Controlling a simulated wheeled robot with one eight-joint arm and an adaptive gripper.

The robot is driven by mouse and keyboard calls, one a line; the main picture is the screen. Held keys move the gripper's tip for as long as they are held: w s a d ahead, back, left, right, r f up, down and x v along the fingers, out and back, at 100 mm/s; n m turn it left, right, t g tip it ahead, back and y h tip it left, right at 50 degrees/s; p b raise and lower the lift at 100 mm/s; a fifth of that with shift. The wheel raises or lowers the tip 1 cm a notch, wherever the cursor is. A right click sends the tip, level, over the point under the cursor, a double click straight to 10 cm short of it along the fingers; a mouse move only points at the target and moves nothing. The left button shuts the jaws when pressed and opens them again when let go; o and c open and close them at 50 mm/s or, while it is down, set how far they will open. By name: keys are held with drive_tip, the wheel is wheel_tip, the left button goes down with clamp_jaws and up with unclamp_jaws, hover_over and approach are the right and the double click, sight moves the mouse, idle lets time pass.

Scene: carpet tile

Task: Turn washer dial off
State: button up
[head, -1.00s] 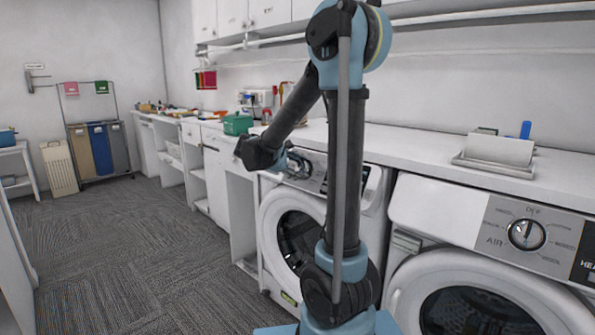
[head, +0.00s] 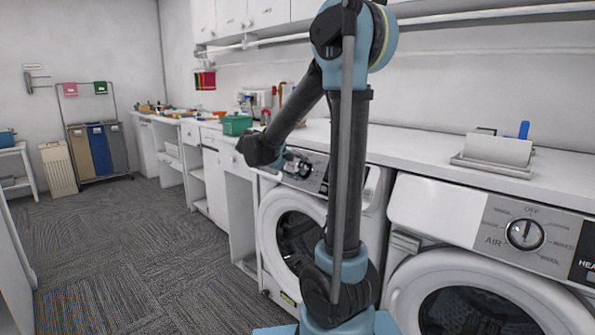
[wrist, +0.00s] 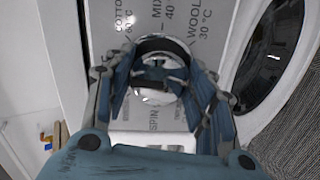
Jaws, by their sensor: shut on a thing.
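The washer (head: 284,222) is the white front-loader behind my arm, left of the picture's centre-right in the head view. Its grey panel (head: 316,174) is partly hidden by my arm. The washer dial (wrist: 157,96) is a silver round knob on that panel in the wrist view. My gripper (wrist: 158,75) is shut on the dial, with its blue fingers at both sides of it; it also shows in the head view (head: 301,164). Labels for cotton, mix, wool and spin surround the dial. Its pointer is hidden by the fingers.
A second machine (head: 480,262) with its own dial (head: 525,234) stands at the right. A white counter (head: 420,157) runs above both, holding a tray (head: 493,164) and a green pot (head: 236,125). Carpet floor (head: 130,250) is clear at the left.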

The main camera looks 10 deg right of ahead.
drive_tip(key=shift+f, duration=0.1)
idle(0.3)
drive_tip(key=o, duration=1.1)
drive_tip(key=shift+a, duration=0.1)
drive_tip(key=shift+c, duration=0.2)
drive_tip(key=v, duration=1.1)
drive_tip(key=shift+s+a+r, duration=0.15)
drive_tip(key=shift+a+r, duration=0.1)
